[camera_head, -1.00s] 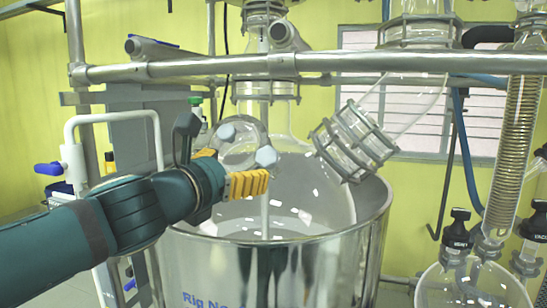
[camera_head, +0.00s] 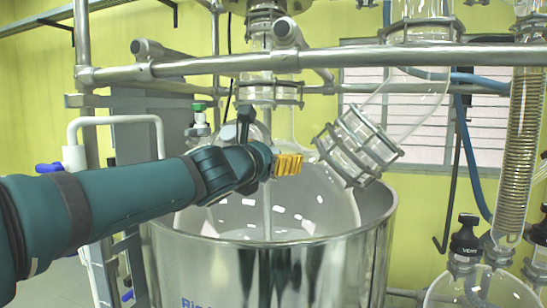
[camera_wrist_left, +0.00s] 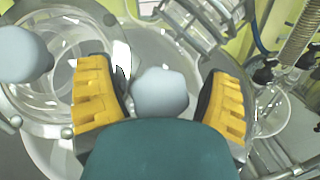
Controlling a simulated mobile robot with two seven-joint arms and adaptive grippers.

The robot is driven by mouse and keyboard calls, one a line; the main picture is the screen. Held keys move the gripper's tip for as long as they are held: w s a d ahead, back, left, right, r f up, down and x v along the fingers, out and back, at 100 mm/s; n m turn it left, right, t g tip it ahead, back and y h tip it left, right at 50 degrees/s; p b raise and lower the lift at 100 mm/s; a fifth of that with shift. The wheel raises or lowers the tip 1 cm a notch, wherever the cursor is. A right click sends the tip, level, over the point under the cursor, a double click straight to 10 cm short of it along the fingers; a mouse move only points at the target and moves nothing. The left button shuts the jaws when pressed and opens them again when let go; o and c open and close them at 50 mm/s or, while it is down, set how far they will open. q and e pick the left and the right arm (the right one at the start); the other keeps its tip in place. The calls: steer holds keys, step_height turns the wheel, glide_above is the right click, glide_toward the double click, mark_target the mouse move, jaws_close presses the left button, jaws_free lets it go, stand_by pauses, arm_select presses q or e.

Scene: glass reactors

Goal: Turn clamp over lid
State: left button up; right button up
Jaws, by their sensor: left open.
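My left gripper (camera_head: 278,164), with yellow finger pads, is open over the glass reactor's lid port in the head view. In the left wrist view its pads stand on either side (camera_wrist_left: 160,100) of a rounded grey-blue clamp knob (camera_wrist_left: 160,88), apart from it as far as I can tell. A second grey-blue knob (camera_wrist_left: 25,55) is at the left of that view, over the round clear glass lid (camera_wrist_left: 62,88). My right gripper is not in view.
The glass vessel (camera_head: 318,200) sits in a shiny metal bath (camera_head: 335,262). A clamped angled glass neck (camera_head: 357,147) is close to the right of my gripper. A metal rail (camera_head: 400,57) crosses above. A coiled condenser (camera_head: 522,140) and flask (camera_head: 480,286) stand far right.

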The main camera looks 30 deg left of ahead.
arm_select(q)
steer(key=c, duration=1.3)
steer(key=shift+o, duration=0.2)
